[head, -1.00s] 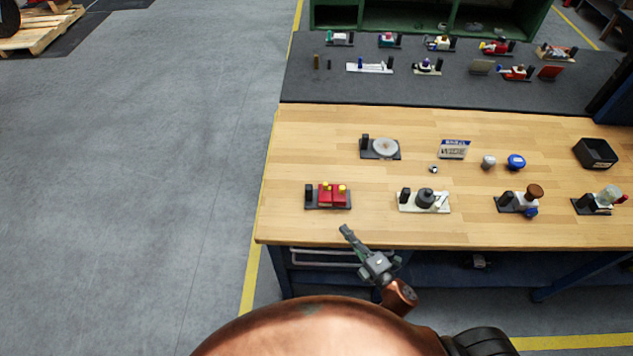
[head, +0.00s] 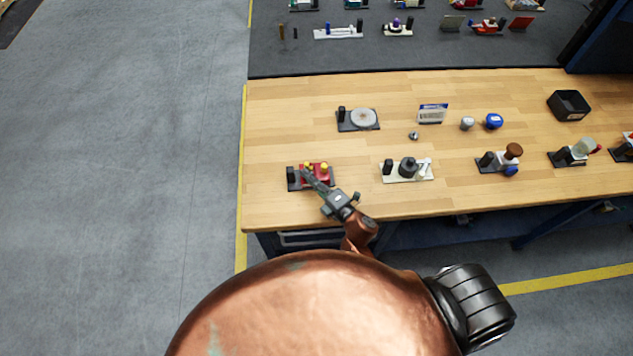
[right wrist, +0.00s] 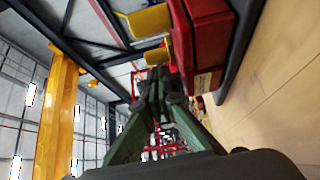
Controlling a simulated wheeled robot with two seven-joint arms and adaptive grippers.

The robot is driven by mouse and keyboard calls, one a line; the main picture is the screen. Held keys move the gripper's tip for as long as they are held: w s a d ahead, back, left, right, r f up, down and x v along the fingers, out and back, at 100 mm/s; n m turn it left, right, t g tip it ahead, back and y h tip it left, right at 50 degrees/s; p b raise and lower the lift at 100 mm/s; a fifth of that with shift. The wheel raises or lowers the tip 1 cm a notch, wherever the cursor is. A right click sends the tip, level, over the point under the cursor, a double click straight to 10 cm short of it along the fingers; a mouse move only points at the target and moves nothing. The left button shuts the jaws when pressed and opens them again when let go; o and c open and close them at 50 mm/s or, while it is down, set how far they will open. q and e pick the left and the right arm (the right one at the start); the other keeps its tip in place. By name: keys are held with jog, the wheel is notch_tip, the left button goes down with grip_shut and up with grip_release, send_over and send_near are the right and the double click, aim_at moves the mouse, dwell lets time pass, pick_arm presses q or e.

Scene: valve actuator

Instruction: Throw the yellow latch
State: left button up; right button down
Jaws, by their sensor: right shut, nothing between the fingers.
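The red block device (head: 325,178) with two yellow knobs (head: 324,167) sits on a dark base at the left front of the wooden bench. I cannot tell which yellow part is the latch. My right gripper (head: 310,177) is shut and empty, its tips reaching over the device's front in the head view and hiding part of it. In the right wrist view, the right gripper (right wrist: 158,85) points along the red body (right wrist: 205,40), with the yellow parts (right wrist: 150,20) just beyond its tips. Contact is not clear. My left gripper is out of view.
A white-based device (head: 407,170) stands to the right of the red one. A round-disc device (head: 360,119) stands behind. More devices and a black bin (head: 569,105) are farther right. The wooden bench (head: 270,130) is bare at its left end.

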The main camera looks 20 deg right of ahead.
jog(key=shift+w+a, duration=0.2)
jog(key=shift+w, duration=0.45)
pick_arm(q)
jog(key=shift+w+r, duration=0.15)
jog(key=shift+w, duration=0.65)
pick_arm(e)
jog(key=shift+s+d, duration=0.15)
jog(key=shift+d, duration=0.4)
jog(key=shift+s+d, duration=0.15)
jog(key=shift+d, duration=0.4)
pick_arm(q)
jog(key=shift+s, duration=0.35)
